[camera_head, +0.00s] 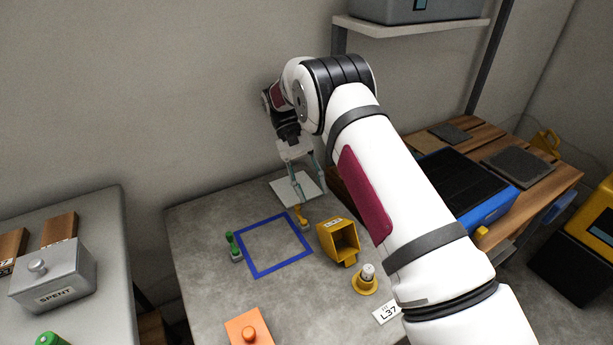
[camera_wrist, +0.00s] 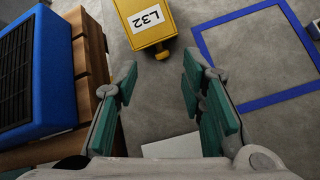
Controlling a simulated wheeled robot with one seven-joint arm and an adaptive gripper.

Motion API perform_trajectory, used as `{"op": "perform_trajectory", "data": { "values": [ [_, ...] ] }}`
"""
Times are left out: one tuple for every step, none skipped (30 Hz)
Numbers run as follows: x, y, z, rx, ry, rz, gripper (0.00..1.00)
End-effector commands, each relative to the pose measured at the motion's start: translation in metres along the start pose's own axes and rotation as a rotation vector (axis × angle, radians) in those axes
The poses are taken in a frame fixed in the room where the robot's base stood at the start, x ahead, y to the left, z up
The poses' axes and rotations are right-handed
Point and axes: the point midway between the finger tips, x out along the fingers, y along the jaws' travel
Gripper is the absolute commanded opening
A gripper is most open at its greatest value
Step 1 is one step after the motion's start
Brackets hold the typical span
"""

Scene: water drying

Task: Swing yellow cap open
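I cannot tell for certain which yellow part is the cap. A yellow hood-like box (camera_head: 338,239) labelled L32 stands on the grey table, its dark open side facing front right. In the wrist view the labelled yellow box (camera_wrist: 148,20) lies ahead of my fingertips, with a small yellow knob (camera_wrist: 162,54) on its near edge. A small yellow post (camera_head: 301,217) stands by the far right corner of the blue square. My gripper (camera_head: 308,188) is above the table's back part, open and empty. It also shows open in the wrist view (camera_wrist: 158,74), apart from the box.
A white plate (camera_head: 283,190) lies below my gripper. A blue square outline (camera_head: 255,274), a green-topped post (camera_head: 232,246), a yellow-based white knob (camera_head: 367,281), an L37 card (camera_head: 386,313) and an orange block (camera_head: 248,329) are on the table. A blue box (camera_head: 492,209) stands right.

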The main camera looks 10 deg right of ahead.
Motion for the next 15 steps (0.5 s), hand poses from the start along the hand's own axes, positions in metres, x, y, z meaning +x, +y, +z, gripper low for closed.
{"op": "perform_trajectory", "data": {
  "values": [
    [-0.008, -0.001, 0.000, 0.000, 0.003, -0.001, 0.37],
    [-0.011, -0.001, -0.001, 0.000, 0.003, 0.000, 0.37],
    [-0.015, -0.001, -0.001, 0.000, 0.001, 0.000, 0.37],
    [-0.018, -0.001, -0.001, 0.000, 0.002, 0.000, 0.37],
    [-0.020, -0.001, -0.001, 0.000, 0.001, 0.000, 0.37],
    [-0.024, -0.001, -0.001, 0.000, 0.001, 0.000, 0.37],
    [-0.026, -0.001, -0.001, 0.000, 0.001, 0.000, 0.37],
    [-0.027, -0.001, 0.000, 0.000, 0.000, 0.000, 0.37],
    [-0.029, -0.001, 0.000, 0.000, 0.000, 0.000, 0.37],
    [-0.030, -0.001, 0.000, 0.000, -0.001, 0.000, 0.37],
    [-0.031, -0.001, 0.000, 0.000, -0.001, 0.000, 0.37],
    [-0.032, -0.001, 0.000, 0.000, -0.001, 0.000, 0.37],
    [-0.033, -0.001, 0.000, 0.000, -0.001, 0.000, 0.37],
    [-0.033, -0.001, 0.000, 0.000, -0.001, 0.000, 0.37],
    [-0.033, -0.001, 0.001, 0.000, -0.001, 0.000, 0.37]
  ]
}}
